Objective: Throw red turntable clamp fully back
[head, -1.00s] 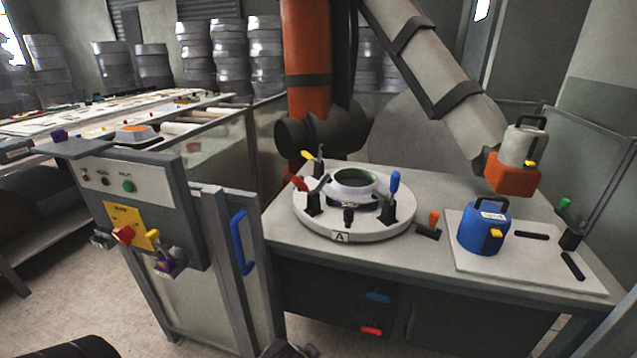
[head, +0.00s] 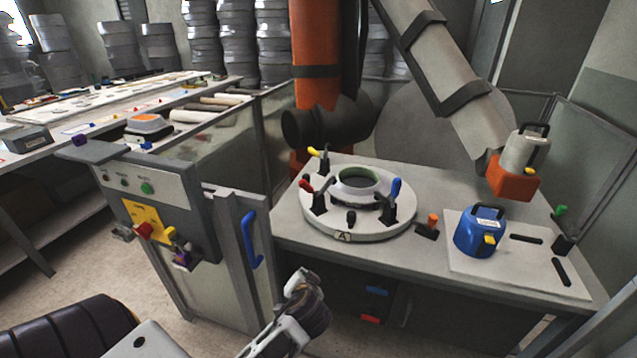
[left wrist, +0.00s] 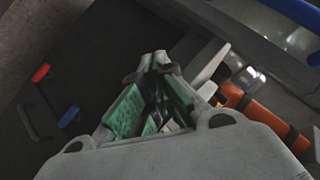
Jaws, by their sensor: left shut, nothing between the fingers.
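The red turntable clamp (head: 307,187) sits on the left side of the round grey turntable (head: 370,228), its red handle tilted up and to the left. A yellow-handled clamp (head: 314,152) stands behind it and a blue-handled clamp (head: 395,190) stands at the right. A white ring-shaped mould (head: 356,190) is in the middle. My left gripper (head: 303,283) is in front of the bench, below and apart from the turntable. It is shut and empty; its green-padded fingers show in the left wrist view (left wrist: 157,68). My right gripper is not in view.
The bench (head: 440,255) also holds a blue canister (head: 481,232) on a white plate and an orange-topped part (head: 432,220). A control cabinet (head: 165,200) with a blue door handle (head: 250,240) stands left of the bench. A grey-and-orange robot arm (head: 445,75) hangs over the right side.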

